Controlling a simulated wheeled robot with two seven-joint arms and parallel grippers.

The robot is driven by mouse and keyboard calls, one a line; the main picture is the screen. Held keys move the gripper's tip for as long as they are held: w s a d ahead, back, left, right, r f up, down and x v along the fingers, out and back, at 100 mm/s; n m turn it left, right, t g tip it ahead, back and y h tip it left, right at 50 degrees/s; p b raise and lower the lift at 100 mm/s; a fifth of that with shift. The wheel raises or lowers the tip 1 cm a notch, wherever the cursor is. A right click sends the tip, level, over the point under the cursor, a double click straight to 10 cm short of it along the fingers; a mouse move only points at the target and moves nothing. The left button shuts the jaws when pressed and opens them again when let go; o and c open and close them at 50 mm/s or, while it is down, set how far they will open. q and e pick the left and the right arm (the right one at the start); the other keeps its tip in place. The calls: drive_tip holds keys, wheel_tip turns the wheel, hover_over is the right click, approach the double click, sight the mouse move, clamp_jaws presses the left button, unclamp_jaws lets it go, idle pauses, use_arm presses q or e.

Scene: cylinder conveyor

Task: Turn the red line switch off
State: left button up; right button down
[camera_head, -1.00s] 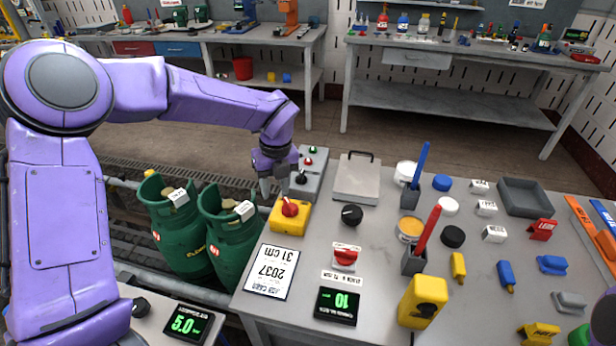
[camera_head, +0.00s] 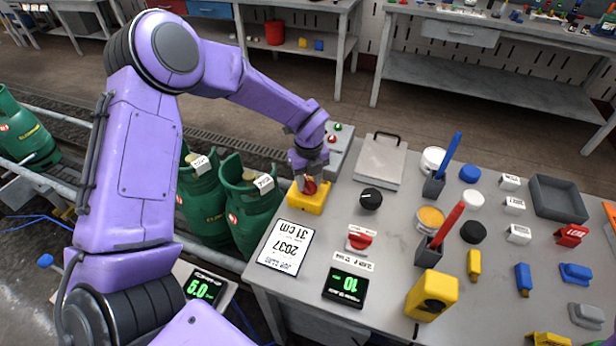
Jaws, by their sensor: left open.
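A yellow switch box (camera_head: 302,201) with a red rotary knob (camera_head: 311,187) stands at the table's left edge. My left gripper (camera_head: 308,182) is open and right at this knob from above, its fingers beside it. The fingers partly hide the knob, so I cannot tell its angle or whether they touch it. A second red switch (camera_head: 360,238) on a white base sits nearer, with a label in front of it.
A black dial (camera_head: 370,199) is right of the yellow box. A grey button box (camera_head: 340,150) stands behind my gripper. A job card (camera_head: 287,248) and a green-digit display (camera_head: 346,287) lie in front. Green gas cylinders (camera_head: 250,205) stand left of the table.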

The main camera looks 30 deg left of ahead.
use_arm(q)
clamp_jaws()
drive_tip(key=shift+a, duration=0.1)
drive_tip(key=shift+m, duration=0.3)
drive_tip(key=m, duration=0.3)
drive_tip(key=m+p, duration=0.1)
drive_tip(key=m, duration=0.3)
drive_tip(key=shift+r+m, duration=0.1)
drive_tip(key=shift+m, duration=0.3)
drive_tip(key=m+p, duration=0.2)
drive_tip(key=m, duration=0.3)
drive_tip(key=shift+m+p, duration=0.6)
drive_tip(key=shift+m, duration=1.7)
